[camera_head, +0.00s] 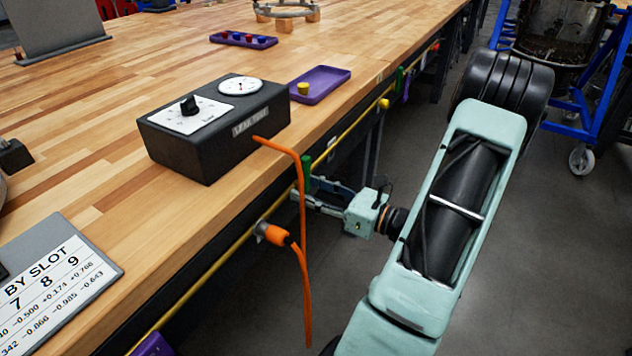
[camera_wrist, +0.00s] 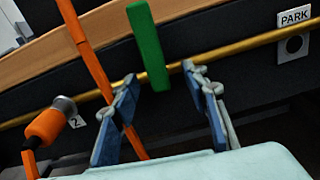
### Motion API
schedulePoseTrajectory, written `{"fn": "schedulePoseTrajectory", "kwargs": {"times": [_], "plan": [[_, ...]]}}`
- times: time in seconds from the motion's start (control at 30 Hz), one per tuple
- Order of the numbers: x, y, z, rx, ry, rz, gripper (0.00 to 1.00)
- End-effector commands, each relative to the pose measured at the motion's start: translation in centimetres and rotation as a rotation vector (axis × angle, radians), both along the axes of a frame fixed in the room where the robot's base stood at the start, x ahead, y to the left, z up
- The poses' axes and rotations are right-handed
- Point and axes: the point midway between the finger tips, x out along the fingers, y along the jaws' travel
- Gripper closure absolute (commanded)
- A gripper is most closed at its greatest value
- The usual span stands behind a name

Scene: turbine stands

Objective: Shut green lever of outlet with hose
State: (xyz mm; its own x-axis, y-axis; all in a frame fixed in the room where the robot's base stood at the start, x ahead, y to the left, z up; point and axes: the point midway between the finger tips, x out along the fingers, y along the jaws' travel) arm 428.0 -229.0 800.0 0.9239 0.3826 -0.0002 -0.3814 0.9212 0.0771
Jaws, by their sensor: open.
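The green lever (camera_wrist: 148,45) stands roughly crosswise to the yellow pipe (camera_wrist: 255,41) along the bench front. In the head view the lever (camera_head: 307,168) is partly hidden near my gripper (camera_head: 314,192). In the wrist view my gripper (camera_wrist: 160,78) is open, and the lever's lower end shows between its blue fingertips. I cannot tell whether they touch it. The outlet fitting (camera_wrist: 64,105), left of the lever beside a "2" label, has the orange hose connector (camera_wrist: 45,125) on it. The orange hose (camera_wrist: 92,62) passes close to the left finger.
The black leak-test box (camera_head: 215,125) sits on the wooden bench (camera_head: 110,110), with the hose running from it over the edge. A purple tray (camera_head: 325,84) lies behind it. A "PARK" label (camera_wrist: 294,17) and a socket are at right.

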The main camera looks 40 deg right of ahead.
Motion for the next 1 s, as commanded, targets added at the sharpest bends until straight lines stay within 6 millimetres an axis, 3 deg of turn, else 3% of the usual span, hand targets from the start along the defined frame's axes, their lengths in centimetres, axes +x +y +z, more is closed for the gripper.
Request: {"fn": "schedulePoseTrajectory", "kwargs": {"times": [0.63,1.0], "plan": [[-4.2,-1.8,0.0,0.0,0.0,-0.001,0.59],[-4.6,-1.9,0.0,0.0,0.0,0.0,0.59]]}}
